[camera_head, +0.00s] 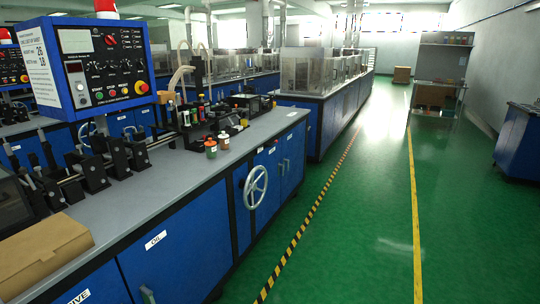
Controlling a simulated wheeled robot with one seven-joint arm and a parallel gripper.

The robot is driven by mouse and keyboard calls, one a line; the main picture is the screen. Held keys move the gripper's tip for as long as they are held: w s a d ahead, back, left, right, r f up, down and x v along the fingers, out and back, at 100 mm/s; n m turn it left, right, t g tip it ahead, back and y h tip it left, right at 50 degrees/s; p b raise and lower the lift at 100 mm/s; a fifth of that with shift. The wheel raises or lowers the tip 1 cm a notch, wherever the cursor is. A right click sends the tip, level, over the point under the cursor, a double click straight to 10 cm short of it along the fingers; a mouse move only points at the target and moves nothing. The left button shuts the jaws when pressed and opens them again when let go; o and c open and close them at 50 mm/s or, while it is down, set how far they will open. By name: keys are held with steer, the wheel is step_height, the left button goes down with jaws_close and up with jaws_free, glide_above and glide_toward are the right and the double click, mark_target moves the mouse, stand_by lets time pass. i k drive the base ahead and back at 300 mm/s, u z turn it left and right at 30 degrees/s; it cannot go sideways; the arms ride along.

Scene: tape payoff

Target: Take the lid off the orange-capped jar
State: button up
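Two small jars stand close together on the grey counter (165,178), near its front edge. The left jar (210,149) looks green with an orange cap on top. The right jar (223,142) looks pale on top with an orange-brown lower part. Both are upright and small in the picture, so fine detail of their lids cannot be made out. My gripper is not in view.
Behind the jars are small bottles (186,116) and dark machine parts. A blue control panel (98,62) overhangs the counter, and a cardboard box (42,255) sits front left. A handwheel (255,186) juts from the cabinet front. The green floor (370,190) is clear.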

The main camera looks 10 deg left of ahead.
mark_target(210, 143)
steer(key=u, duration=0.25)
steer(key=i, duration=1.25)
steer(key=u, duration=0.95)
steer(key=i, duration=1.55)
steer(key=u, duration=0.55)
